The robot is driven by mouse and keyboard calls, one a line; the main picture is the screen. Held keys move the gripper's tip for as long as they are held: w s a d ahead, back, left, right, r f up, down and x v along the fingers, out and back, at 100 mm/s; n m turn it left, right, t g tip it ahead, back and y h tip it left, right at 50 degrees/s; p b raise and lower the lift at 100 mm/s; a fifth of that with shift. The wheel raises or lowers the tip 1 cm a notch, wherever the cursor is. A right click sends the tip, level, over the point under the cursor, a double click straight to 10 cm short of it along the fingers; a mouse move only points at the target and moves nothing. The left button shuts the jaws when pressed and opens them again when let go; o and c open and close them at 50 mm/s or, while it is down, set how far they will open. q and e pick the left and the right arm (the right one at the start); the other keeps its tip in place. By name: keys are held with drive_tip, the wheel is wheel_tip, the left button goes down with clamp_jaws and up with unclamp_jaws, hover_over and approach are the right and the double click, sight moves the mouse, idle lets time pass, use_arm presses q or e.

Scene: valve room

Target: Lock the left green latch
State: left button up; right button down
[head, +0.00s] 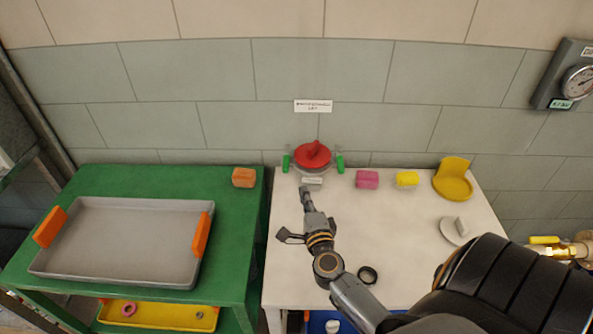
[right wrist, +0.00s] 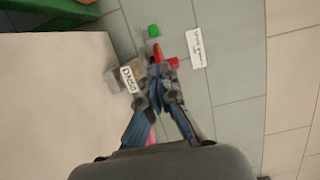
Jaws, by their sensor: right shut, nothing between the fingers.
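The left green latch (head: 286,162) also shows in the right wrist view (right wrist: 153,30), beyond the fingertips. The right green latch (head: 340,162) stands on the other side. I cannot tell whether either latch is locked. My right gripper (head: 304,190) is shut and empty, in front of the container near its small white label (head: 312,181). In the right wrist view the fingertips (right wrist: 160,68) partly cover the container. My left gripper is out of view.
A pink block (head: 367,179), a yellow block (head: 407,179) and a yellow holder (head: 454,180) stand to the right. A black ring (head: 368,275) lies near my right arm. A green table (head: 230,215) with a grey tray (head: 120,203) and an orange block (head: 243,177) stands left.

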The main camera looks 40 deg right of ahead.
approach(287, 160)
drive_tip(key=w+d, duration=0.4)
drive_tip(key=shift+w+f, duration=0.2)
drive_tip(key=shift+f, duration=0.15)
